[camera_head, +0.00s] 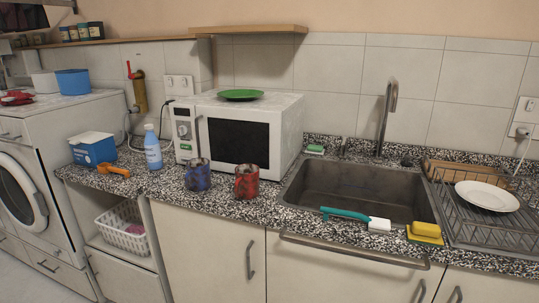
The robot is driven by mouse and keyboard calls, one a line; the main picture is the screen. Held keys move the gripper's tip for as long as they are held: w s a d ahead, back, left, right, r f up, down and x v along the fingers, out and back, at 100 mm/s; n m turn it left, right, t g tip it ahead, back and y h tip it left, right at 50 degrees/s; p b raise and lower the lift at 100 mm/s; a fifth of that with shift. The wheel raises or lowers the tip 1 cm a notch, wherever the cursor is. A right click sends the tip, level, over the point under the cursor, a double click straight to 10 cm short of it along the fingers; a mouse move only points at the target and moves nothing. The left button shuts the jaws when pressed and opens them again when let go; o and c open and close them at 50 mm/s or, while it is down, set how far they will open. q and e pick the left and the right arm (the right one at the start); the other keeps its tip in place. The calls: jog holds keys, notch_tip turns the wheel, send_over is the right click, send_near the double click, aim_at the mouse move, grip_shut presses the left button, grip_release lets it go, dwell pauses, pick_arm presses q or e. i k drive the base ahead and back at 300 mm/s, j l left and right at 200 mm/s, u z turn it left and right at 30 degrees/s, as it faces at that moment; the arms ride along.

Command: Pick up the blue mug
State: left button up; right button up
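The blue mug (197,174) stands upright on the speckled counter (225,206), in front of the white microwave (238,131). It looks dark blue with reddish patches. A red mug (246,182) stands just to its right, with a small gap between them. Neither of my grippers shows in the head view, and nothing is touching the blue mug.
A blue-and-white bottle (152,147), a blue box (93,149) and an orange scoop (113,170) are to the left. The sink (350,190), a green brush (345,214), sponges (426,230) and a dish rack (500,232) are to the right. The counter front before the mugs is clear.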

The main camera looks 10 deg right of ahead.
aim_at(198, 173)
jog(key=i+j+z, duration=0.55)
jog(key=i+j, duration=0.15)
jog(key=j, duration=0.3)
